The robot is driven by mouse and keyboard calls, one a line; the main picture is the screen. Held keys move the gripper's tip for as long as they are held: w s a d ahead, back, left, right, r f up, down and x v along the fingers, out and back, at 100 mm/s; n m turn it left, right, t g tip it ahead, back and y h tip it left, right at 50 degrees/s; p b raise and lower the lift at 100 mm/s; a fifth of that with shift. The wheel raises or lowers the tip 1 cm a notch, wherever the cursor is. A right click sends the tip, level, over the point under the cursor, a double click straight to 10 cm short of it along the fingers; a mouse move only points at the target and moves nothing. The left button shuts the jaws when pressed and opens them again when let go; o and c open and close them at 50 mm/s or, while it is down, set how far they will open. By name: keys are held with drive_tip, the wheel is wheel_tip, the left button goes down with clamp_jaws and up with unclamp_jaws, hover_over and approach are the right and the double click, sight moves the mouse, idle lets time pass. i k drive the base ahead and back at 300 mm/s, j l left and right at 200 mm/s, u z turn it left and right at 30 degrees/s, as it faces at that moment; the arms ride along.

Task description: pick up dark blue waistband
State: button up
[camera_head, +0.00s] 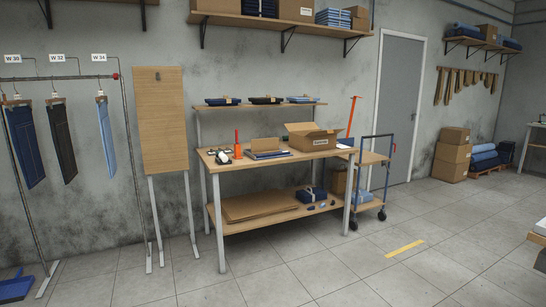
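No separate dark blue waistband can be made out for sure. A dark blue trouser-like garment (26,147) hangs at the far left of the rack, under the W 30 sign. A folded dark blue item (222,101) lies at the left of the raised shelf over the workbench. A dark blue bundle (311,195) lies on the bench's lower shelf, with small items beside it. My gripper is not in view.
A black garment and a light blue one also hang on the rack. A trolley (376,165) stands at the bench's right.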

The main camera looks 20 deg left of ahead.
sight(272, 154)
drive_tip(key=i+j, duration=2.2)
drive_tip(key=i+j+z, duration=0.1)
drive_tip(key=i+j, duration=1)
drive_tip(key=i+l+u, duration=0.25)
drive_tip(key=i+l, duration=0.25)
drive_tip(key=l, duration=0.15)
drive_tip(key=i+l+u, duration=0.15)
drive_tip(key=l, duration=0.25)
drive_tip(key=i+l+u, duration=0.1)
drive_tip(key=i+l, duration=0.2)
drive_tip(key=l, duration=0.1)
